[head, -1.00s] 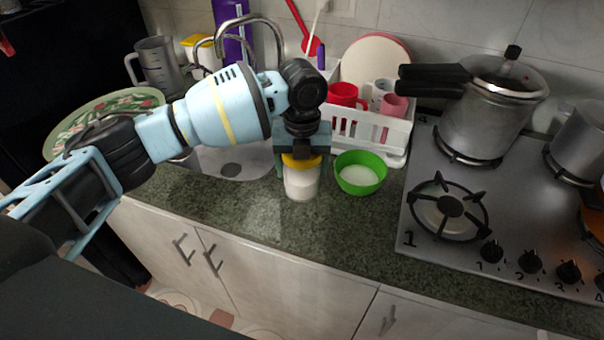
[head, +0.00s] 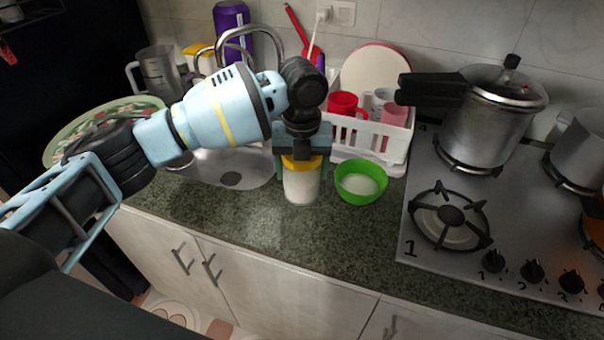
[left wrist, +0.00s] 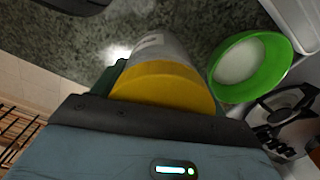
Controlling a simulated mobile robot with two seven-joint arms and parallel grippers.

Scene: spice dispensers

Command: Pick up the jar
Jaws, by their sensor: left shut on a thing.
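A clear jar (head: 301,188) with white contents and a yellow lid stands upright on the green stone counter, or just above it; I cannot tell which. My left gripper (head: 302,168) comes down on it from above and is shut on it, with a finger on each side. In the left wrist view the jar's yellow lid (left wrist: 165,85) fills the space in front of the gripper, and its body (left wrist: 160,47) shows beyond. The far finger is mostly hidden there. My right gripper is not in view.
A green bowl (head: 360,179) with white contents stands close to the jar's right. Behind are a white dish rack (head: 362,138) with cups and the sink (head: 232,171). A gas stove (head: 425,258) with a pressure cooker (head: 488,118) is at right. The front counter is clear.

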